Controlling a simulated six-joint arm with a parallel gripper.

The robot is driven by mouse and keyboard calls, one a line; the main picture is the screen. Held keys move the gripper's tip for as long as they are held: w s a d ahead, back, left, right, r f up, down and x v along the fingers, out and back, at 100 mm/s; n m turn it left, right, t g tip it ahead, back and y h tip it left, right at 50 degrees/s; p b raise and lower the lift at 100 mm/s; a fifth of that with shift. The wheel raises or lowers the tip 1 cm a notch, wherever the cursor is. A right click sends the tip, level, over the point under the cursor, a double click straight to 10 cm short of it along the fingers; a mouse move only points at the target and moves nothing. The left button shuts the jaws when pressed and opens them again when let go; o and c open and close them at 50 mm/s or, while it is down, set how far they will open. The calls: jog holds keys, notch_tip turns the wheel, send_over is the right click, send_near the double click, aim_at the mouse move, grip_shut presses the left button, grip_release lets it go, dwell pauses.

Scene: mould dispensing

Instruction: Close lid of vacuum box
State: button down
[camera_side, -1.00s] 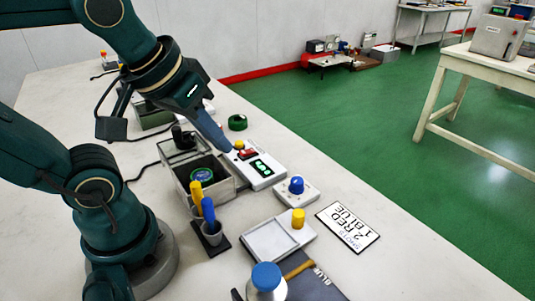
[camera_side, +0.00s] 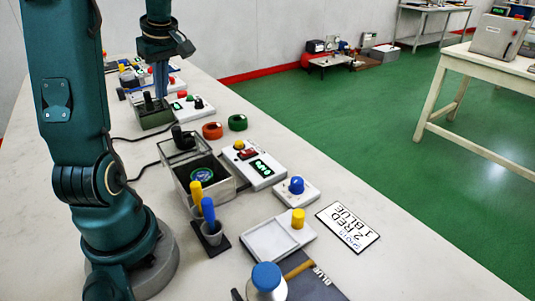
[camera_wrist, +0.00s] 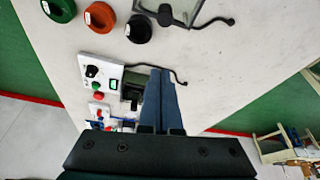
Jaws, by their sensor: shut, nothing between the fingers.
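The vacuum box (camera_side: 226,190) is a clear-walled box in the middle of the bench in the side view, with a round green-blue piece (camera_side: 202,175) inside. Its lid (camera_side: 180,155), a framed clear panel with a black knob, stands open at the far edge of the box. Part of the lid (camera_wrist: 190,12) also shows at the top of the wrist view. My gripper (camera_side: 160,92) is shut and empty, pointing down well behind the box, close to a grey-green box. Its blue-grey fingers also show in the wrist view (camera_wrist: 160,100).
The grey-green box (camera_side: 155,121) has a black handle. A control panel (camera_side: 265,180) with a lit display stands beside the vacuum box. Cables cross the bench.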

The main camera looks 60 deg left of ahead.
jog(key=w+x, duration=0.1)
jog(key=x, duration=0.8)
jog(key=shift+d, duration=2.05)
jog(key=shift+d+r, duration=0.1)
jog(key=shift+d, duration=0.25)
send_near(186, 156)
jog(key=x, duration=0.5)
jog(key=shift+w+d, duration=0.1)
